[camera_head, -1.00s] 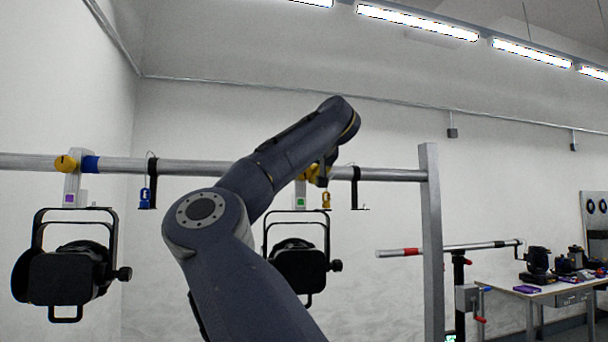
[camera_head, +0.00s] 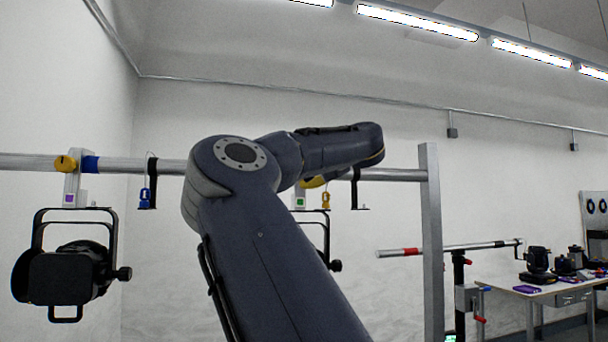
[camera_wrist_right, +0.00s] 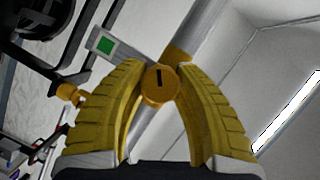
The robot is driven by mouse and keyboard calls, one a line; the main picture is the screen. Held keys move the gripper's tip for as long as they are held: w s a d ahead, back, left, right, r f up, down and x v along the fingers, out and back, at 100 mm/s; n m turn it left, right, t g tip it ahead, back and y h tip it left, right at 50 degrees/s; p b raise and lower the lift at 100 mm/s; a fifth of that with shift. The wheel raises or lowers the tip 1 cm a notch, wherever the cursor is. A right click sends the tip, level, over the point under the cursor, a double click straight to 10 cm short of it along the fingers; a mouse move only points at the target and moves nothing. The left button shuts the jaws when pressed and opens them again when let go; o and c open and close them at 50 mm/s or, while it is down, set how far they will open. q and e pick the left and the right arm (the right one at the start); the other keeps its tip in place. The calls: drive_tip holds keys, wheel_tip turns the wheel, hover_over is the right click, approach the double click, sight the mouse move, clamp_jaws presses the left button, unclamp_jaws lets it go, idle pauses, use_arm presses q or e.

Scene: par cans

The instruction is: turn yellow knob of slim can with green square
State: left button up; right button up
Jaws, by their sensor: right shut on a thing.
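The slim can's clamp with the green square (camera_head: 299,202) hangs on the horizontal pipe in the head view; my right arm hides most of the can below it. The green square (camera_wrist_right: 105,46) also shows at the upper left of the right wrist view. The yellow knob (camera_wrist_right: 160,86), round with a dark slot, sits between the yellow ridged fingers of my right gripper (camera_wrist_right: 160,72), which is shut on it. In the head view my right arm largely covers the gripper, with a bit of yellow (camera_head: 313,182) showing below the wrist. My left gripper is not in view.
A wider black can (camera_head: 72,274) with a purple square (camera_head: 70,198) and a yellow knob (camera_head: 65,163) hangs at the left of the pipe (camera_head: 125,165). A grey upright post (camera_head: 432,240) stands right of the arm. A table (camera_head: 545,291) with equipment is at far right.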

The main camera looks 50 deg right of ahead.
drive_tip(key=m+t, duration=0.2)
drive_tip(key=m, duration=0.3)
drive_tip(key=m+t, duration=0.1)
drive_tip(key=m, duration=0.1)
drive_tip(key=m+t+h, duration=0.1)
drive_tip(key=m, duration=0.2)
drive_tip(key=shift+a+r+m, duration=0.1)
drive_tip(key=shift+m, duration=0.2)
drive_tip(key=m+h, duration=0.2)
drive_tip(key=m, duration=0.2)
drive_tip(key=m+h, duration=0.1)
drive_tip(key=m, duration=0.2)
drive_tip(key=shift+m+h, duration=0.4)
drive_tip(key=m+h, duration=0.1)
drive_tip(key=m, duration=0.2)
drive_tip(key=m+h, duration=0.2)
drive_tip(key=m, duration=0.1)
drive_tip(key=shift+r+m+g, duration=0.1)
drive_tip(key=shift+m+g, duration=0.2)
drive_tip(key=shift+m, duration=0.1)
drive_tip(key=shift+m+h, duration=0.3)
drive_tip(key=shift+m, duration=0.1)
clamp_jaws()
drive_tip(key=o, duration=1.3)
unclamp_jaws()
